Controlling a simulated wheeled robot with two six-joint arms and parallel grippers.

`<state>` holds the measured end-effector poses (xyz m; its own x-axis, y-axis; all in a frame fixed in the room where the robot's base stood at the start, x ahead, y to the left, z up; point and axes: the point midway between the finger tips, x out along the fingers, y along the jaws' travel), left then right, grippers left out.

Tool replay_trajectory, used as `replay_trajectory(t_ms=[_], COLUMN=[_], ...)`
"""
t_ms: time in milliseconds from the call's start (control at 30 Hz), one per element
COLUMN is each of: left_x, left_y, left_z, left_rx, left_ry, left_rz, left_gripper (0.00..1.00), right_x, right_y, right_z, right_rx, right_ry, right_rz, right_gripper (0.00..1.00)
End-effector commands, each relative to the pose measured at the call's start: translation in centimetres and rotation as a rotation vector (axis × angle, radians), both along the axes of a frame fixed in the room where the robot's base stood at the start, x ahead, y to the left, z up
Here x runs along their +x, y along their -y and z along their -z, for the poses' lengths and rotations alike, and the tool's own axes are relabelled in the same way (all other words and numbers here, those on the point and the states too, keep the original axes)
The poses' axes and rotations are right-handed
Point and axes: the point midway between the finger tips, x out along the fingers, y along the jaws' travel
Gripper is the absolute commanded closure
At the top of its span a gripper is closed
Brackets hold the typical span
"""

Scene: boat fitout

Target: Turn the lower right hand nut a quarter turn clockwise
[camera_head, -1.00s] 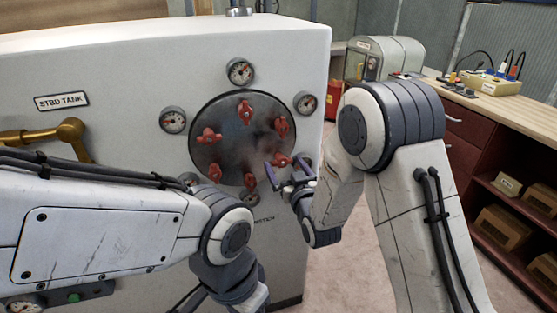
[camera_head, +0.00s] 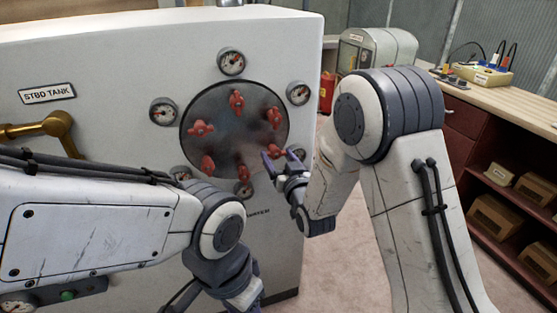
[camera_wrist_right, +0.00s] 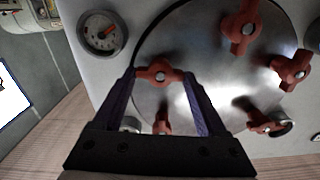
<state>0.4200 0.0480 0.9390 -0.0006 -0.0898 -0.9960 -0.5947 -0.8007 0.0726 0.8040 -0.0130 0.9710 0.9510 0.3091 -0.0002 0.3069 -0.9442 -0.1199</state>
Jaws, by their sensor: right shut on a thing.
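The round metal cover (camera_head: 225,140) on the white tank carries several red winged nuts. The lower right hand nut (camera_head: 277,150) sits at the cover's right edge. My right gripper (camera_head: 277,158) is at this nut, reaching in from below right. In the right wrist view the nut (camera_wrist_right: 160,71) lies between the two purple fingertips (camera_wrist_right: 160,78), its wings spanning from finger to finger, and the jaws are shut on it. The head view partly hides the nut behind the fingers.
Several gauges (camera_head: 231,62) ring the cover, one close by in the wrist view (camera_wrist_right: 100,32). A brass handle (camera_head: 40,127) juts out at left. A workbench (camera_head: 520,88) stands at right, with floor between.

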Motion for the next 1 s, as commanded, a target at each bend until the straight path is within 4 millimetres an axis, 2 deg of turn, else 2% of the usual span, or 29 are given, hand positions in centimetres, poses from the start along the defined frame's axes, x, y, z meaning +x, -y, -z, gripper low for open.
replay_trajectory(t_ms=[300,1000], left_x=[0.0,0.0], left_y=[0.0,0.0], left_z=[3.0,8.6], left_rx=[0.0,0.0], left_ry=[0.0,0.0], left_rz=[0.0,0.0], left_gripper=[0.5,0.5], right_x=[0.0,0.0], right_y=[0.2,0.4], right_z=[0.4,0.6], right_rx=[0.26,0.893], right_ry=[-0.083,-0.289], right_rz=[0.0,0.001], right_gripper=[0.81,0.81])
